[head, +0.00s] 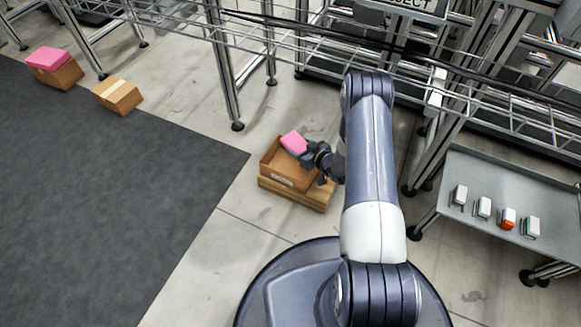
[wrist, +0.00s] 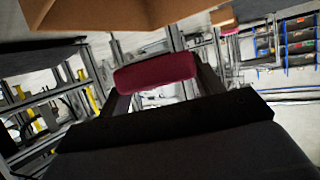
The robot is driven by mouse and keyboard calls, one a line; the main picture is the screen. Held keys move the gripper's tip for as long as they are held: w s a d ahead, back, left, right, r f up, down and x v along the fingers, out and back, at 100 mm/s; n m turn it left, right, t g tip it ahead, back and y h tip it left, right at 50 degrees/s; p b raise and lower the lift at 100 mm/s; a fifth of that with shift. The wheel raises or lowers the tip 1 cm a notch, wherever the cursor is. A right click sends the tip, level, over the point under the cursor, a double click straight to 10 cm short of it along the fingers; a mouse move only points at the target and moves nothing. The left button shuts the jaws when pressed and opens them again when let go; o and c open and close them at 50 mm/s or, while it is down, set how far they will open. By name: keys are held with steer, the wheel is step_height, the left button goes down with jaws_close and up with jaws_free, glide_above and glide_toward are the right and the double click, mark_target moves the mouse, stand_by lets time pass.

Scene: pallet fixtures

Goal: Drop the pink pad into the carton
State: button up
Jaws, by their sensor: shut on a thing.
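The pink pad (head: 294,142) is held by my gripper (head: 308,153) over the open carton (head: 288,178). In the wrist view the pad (wrist: 155,72) looks dark red and sits between the two fingers of my gripper (wrist: 160,85), which are shut on it. The carton is a brown open box with a label on its front, standing on a low wooden pallet (head: 295,195). Part of a brown carton wall (wrist: 120,12) shows at the top of the wrist view. I cannot tell the exact height of the pad above the carton.
Another pink pad (head: 49,58) lies on a brown box (head: 62,76) at the far left, beside a closed taped box (head: 118,95). A grey cart (head: 482,174) with several small white items stands at the right. Wire racks (head: 400,60) run along the back. A dark mat (head: 90,200) covers the left floor.

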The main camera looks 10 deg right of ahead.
steer(key=shift+f, duration=0.3)
steer(key=o, duration=1)
steer(key=p+v, duration=0.3)
steer(key=v, duration=0.8)
steer(key=shift+w+p, duration=0.1)
steer(key=shift+p, duration=0.3)
steer(key=shift+f, duration=0.1)
